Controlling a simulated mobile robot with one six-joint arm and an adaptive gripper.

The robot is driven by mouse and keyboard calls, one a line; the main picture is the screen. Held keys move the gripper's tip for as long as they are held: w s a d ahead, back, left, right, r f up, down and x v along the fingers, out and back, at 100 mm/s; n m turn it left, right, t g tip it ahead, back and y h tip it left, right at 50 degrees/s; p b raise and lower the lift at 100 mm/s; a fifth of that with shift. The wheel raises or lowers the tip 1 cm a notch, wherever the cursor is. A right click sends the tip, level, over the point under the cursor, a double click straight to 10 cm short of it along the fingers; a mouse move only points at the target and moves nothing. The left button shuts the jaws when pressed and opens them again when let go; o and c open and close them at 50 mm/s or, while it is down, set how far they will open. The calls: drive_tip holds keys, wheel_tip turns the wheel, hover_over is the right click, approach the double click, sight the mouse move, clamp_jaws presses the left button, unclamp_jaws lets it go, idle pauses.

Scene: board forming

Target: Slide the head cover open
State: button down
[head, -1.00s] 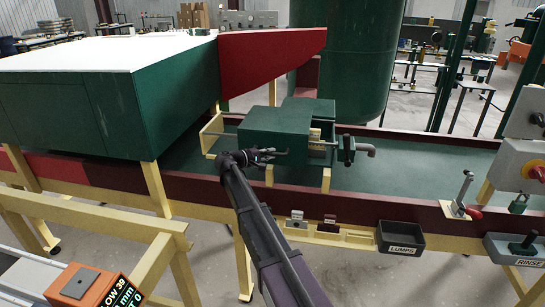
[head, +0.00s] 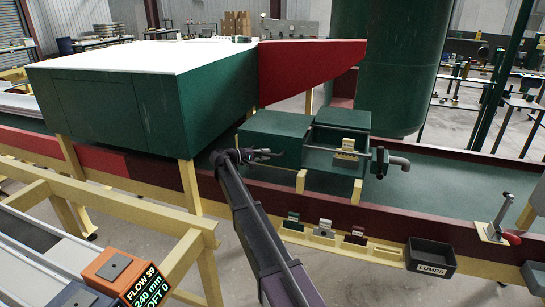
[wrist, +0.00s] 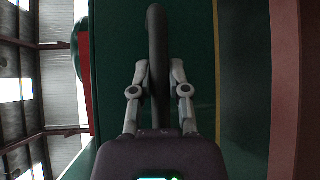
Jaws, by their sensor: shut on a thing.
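The head cover (head: 270,138) is a dark green box on a yellow frame over the green trough. It sits at the left of its frame, with an open gap to its right. A small yellow slotted part (head: 346,153) shows in that gap. My gripper (head: 270,154) is at the cover's front left in the head view. In the wrist view, my gripper (wrist: 158,72) has its two fingers shut on a dark round handle bar (wrist: 156,25). The cover's green face (wrist: 195,50) lies behind the bar. The contact is too small to make out in the head view.
The large green box with a white top (head: 110,95) and a red chute (head: 310,72) stand close at the left and behind. A grey pipe (head: 398,162) sticks out at the right. A lumps bin (head: 430,256) and a red-handled lever (head: 497,225) are at the front right.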

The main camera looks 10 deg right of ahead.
idle(0.3)
drive_tip(key=c, duration=0.6)
unclamp_jaws()
